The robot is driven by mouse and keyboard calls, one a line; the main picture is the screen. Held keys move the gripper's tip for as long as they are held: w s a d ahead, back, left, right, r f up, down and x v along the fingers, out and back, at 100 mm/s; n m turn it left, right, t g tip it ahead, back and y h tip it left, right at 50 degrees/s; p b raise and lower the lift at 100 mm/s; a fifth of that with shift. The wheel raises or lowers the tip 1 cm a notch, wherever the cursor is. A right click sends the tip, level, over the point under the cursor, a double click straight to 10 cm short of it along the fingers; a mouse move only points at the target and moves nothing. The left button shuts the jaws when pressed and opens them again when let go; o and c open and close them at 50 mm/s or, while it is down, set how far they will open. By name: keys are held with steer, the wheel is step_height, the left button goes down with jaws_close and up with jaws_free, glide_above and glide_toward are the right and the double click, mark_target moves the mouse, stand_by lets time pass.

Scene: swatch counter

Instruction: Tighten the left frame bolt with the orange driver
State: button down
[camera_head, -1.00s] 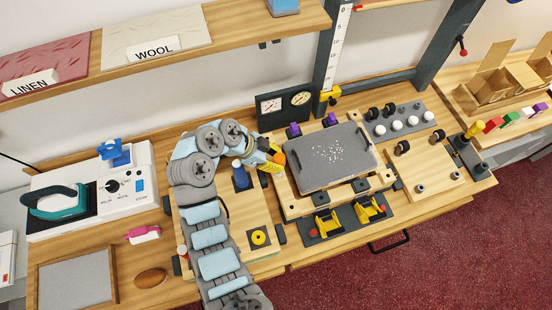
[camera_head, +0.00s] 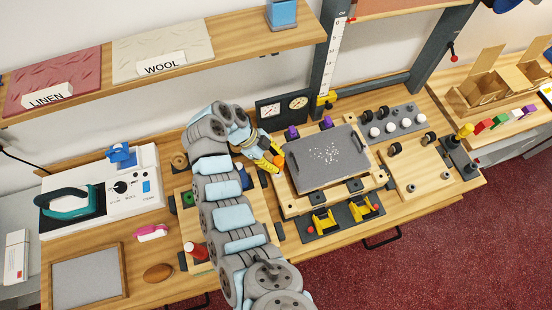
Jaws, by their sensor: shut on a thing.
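My gripper (camera_head: 271,161), with yellow fingers, is at the left edge of the wooden frame (camera_head: 283,197) that bears a grey tray (camera_head: 327,158). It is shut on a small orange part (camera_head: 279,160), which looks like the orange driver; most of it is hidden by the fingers. The orange part is close beside the tray's left corner; I cannot tell whether it touches a bolt. The left frame bolt cannot be made out under the gripper. Purple knobs (camera_head: 291,132) stand along the frame's back side.
Yellow clamps (camera_head: 322,221) stand in front of the frame. A gauge box (camera_head: 283,108) is behind it. My arm crosses the left board, where a red-topped item (camera_head: 196,251) and a green block (camera_head: 188,200) show. The iron (camera_head: 70,203) is far left.

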steer(key=shift+d+r, duration=0.1)
steer(key=shift+r, duration=0.05)
steer(key=shift+w+m+g+p, duration=0.1)
steer(key=shift+m+g+p, duration=0.35)
steer(key=shift+m, duration=0.35)
steer(key=shift+m+g+y+b, duration=0.25)
steer(key=shift+m+y+b, duration=0.05)
steer(key=shift+m+y, duration=0.1)
steer(key=shift+m+g+y+b, duration=0.4)
steer(key=shift+m+g+b, duration=0.2)
steer(key=shift+m, duration=0.4)
steer(key=c, duration=1)
jaws_free()
steer(key=shift+c, duration=0.2)
